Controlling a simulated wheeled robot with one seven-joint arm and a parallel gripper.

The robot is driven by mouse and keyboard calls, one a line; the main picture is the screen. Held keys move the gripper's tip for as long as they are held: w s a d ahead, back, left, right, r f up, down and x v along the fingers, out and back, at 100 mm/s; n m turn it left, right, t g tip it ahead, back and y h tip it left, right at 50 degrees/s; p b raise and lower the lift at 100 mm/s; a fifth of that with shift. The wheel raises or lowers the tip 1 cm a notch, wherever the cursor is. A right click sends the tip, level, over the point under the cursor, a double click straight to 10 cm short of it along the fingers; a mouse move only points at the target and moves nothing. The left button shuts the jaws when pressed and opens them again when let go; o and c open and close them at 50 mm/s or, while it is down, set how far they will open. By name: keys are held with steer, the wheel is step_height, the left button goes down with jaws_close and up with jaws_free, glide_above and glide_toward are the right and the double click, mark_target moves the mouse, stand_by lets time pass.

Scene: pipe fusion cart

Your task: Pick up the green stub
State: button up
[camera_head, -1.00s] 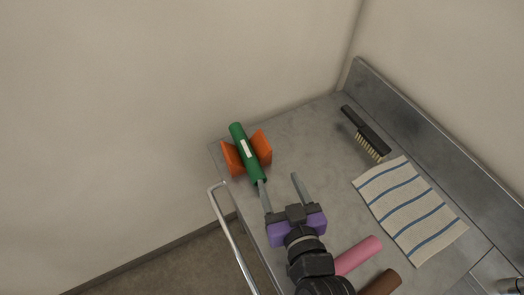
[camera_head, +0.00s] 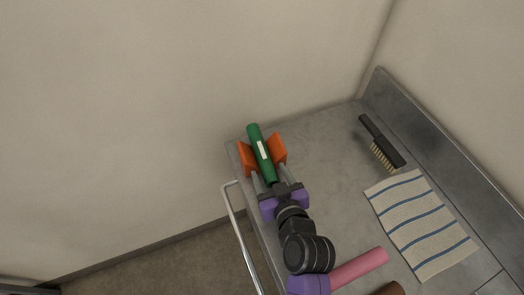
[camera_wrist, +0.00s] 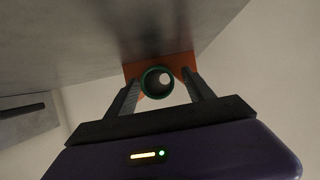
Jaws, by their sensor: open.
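The green stub (camera_head: 261,150) is a short tube with a white label, lying in an orange V-shaped holder (camera_head: 278,149) at the cart's far left corner. My gripper (camera_head: 269,177) is open, with one finger on each side of the stub's near end. In the wrist view the stub (camera_wrist: 158,82) shows end-on as a green ring between my two fingers (camera_wrist: 160,92), with the orange holder (camera_wrist: 131,70) behind it. I cannot tell whether the fingers touch the stub.
The grey cart top (camera_head: 325,160) is clear right of the holder. A brush (camera_head: 381,144) and a striped cloth (camera_head: 420,222) lie at the right, by a raised back edge (camera_head: 440,135). Pink (camera_head: 360,267) and brown (camera_head: 390,289) tubes lie near my arm. A metal handle (camera_head: 240,235) runs along the left.

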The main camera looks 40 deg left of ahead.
jaws_close()
stand_by(0.3)
